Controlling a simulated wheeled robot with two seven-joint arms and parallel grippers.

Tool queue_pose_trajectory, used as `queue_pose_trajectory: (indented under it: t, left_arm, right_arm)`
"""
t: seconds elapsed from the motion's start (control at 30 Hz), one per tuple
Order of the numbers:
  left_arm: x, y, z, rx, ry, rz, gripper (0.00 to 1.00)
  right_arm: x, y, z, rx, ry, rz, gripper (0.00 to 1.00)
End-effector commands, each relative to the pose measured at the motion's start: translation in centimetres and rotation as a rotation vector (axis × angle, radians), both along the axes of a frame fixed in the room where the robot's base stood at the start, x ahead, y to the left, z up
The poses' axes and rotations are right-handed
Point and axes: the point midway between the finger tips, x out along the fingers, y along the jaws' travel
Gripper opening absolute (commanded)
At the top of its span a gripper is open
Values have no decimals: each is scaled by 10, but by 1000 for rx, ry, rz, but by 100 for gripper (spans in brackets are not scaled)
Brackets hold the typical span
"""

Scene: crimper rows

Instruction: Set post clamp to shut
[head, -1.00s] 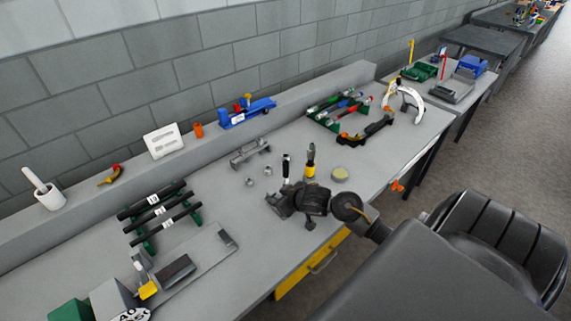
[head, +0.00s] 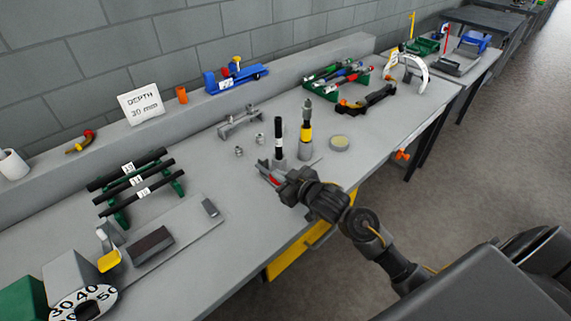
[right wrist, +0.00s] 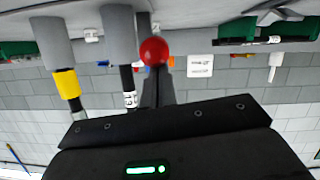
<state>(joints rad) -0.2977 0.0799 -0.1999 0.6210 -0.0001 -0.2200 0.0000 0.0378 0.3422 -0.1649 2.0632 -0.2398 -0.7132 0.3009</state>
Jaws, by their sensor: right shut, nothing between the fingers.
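The post clamp (head: 278,163) is a grey holder on the bench, with an upright black post (head: 278,135) with a white label standing in it. A red part (head: 273,181) shows low beside it, close to my right gripper. In the right wrist view, a red ball knob (right wrist: 154,51) lies right at the tips of my right gripper (right wrist: 150,75). I cannot tell whether they touch. The right gripper (head: 270,174) is shut and empty, just in front of the clamp in the head view. It partly hides the clamp's base and lever. My left gripper is not in view.
A yellow-banded tool (head: 306,132) stands in a grey holder just right of the clamp, with a round tin (head: 340,142) beside it. Small nuts (head: 239,152) and a grey bracket (head: 240,122) lie behind. A rack of black rods (head: 134,182) stands left. A sign (head: 142,103) reads "DEPTH 30 mm".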

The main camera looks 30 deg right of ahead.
Motion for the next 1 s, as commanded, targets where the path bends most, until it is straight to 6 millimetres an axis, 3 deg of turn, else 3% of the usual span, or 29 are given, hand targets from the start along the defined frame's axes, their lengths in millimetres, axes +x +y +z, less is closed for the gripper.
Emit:
queue_pose_trajectory:
  t: [0.57,0.77,0.93,1.0]
  left_arm:
    - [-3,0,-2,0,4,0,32]
    - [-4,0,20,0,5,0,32]
    - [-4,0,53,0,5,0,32]
    - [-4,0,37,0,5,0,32]
  right_arm:
    - [1,4,0,5,-11,7,0]
    - [1,8,21,5,-11,9,0]
    - [3,14,50,6,-10,10,0]
    - [-16,9,42,2,-12,12,0]
